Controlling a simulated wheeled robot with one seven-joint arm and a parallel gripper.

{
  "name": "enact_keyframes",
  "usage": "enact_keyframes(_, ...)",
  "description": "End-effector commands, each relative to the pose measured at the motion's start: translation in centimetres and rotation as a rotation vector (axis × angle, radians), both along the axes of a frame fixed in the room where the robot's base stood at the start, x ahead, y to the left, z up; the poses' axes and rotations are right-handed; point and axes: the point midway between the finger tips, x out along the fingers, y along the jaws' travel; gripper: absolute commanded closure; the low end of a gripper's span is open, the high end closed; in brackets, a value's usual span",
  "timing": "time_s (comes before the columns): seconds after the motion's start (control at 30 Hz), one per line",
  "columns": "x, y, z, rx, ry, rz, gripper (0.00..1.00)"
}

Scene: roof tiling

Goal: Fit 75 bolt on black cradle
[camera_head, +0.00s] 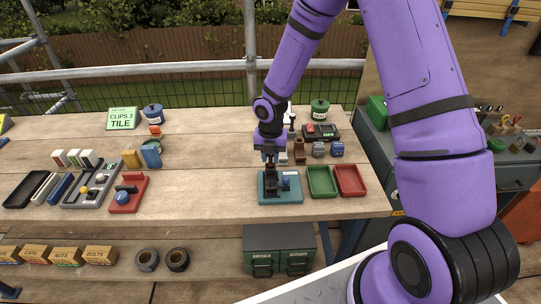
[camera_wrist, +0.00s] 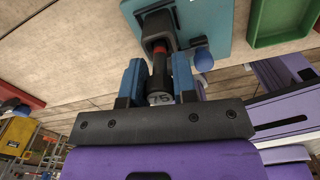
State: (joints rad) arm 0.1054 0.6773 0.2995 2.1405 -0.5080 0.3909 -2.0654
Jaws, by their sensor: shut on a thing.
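The 75 bolt (camera_wrist: 160,98) has a dark body, a red band and a pale end marked 75. My gripper (camera_wrist: 157,78) is shut on it, with a blue-sided finger on each side. The black cradle (camera_wrist: 156,22) stands on a teal base (camera_wrist: 212,18), and the bolt's far end meets or overlaps it. I cannot tell whether the bolt is seated. In the head view my gripper (camera_head: 270,160) points down directly over the cradle (camera_head: 271,186) on the teal base (camera_head: 291,197). The bolt is mostly hidden there.
A green tray (camera_head: 321,181) and a red tray (camera_head: 350,180) lie just right. Small blocks (camera_head: 318,149) and a switch box (camera_head: 321,132) stand behind.

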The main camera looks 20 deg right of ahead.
Motion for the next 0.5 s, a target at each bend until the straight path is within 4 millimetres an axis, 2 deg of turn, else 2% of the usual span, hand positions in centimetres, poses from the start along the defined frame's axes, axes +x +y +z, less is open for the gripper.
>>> enact_keyframes(0.37,0.00,0.01,-0.14,0.000,0.000,0.000,0.97)
enact_keyframes(0.4,0.00,0.00,-0.13,0.000,0.000,0.000,0.72)
enact_keyframes(0.5,0.00,0.00,-0.13,0.000,0.000,0.000,0.48)
